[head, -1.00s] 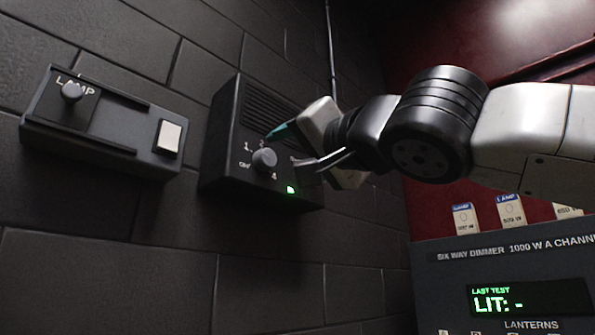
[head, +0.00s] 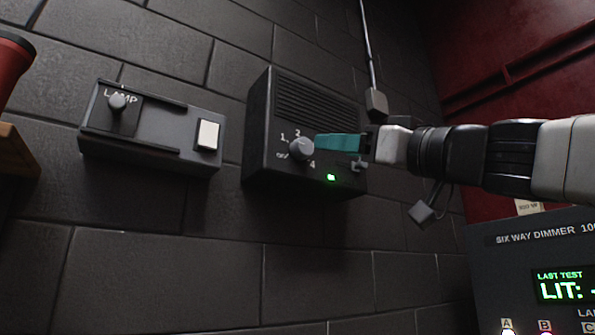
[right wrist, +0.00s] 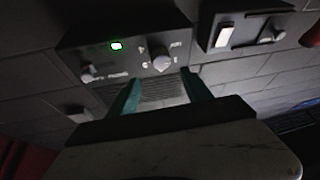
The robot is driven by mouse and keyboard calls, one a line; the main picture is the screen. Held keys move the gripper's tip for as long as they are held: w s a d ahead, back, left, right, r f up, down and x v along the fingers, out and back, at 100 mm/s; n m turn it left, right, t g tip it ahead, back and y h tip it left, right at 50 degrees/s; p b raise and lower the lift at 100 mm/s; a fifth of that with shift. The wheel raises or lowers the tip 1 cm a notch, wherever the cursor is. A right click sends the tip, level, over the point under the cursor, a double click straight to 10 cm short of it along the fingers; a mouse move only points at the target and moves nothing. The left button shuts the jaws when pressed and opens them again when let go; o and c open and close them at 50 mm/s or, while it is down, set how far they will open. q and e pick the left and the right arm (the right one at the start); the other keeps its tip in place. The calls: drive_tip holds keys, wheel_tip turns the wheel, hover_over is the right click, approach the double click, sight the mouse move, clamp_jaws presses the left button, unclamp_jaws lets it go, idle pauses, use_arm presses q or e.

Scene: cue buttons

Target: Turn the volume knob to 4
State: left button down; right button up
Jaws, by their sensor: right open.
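The dark volume box (head: 262,125) is on the grey block wall, with a round grey knob (head: 301,149) on its face. Marks 1, 2, OFF and 4 show around the knob; I cannot read its setting surely. My right gripper (head: 318,143) comes in from the right, its teal fingers pointing left close to the knob. In the right wrist view the gripper (right wrist: 161,77) is open, with the knob (right wrist: 161,63) just beyond and between its fingertips. No contact is visible. My left gripper is out of view.
A green light (head: 331,177) glows on the box. A smaller knob (right wrist: 88,74) is beside it. A lamp switch panel (head: 150,130) is on the wall to the left. A dimmer unit (head: 530,260) stands lower right. A red cup-like object (head: 12,70) is at the left edge.

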sight(307, 147)
drive_tip(key=shift+n, duration=0.3)
drive_tip(key=x, duration=0.7)
drive_tip(key=shift+w+a+f, duration=0.2)
drive_tip(key=shift+a, duration=0.2)
clamp_jaws()
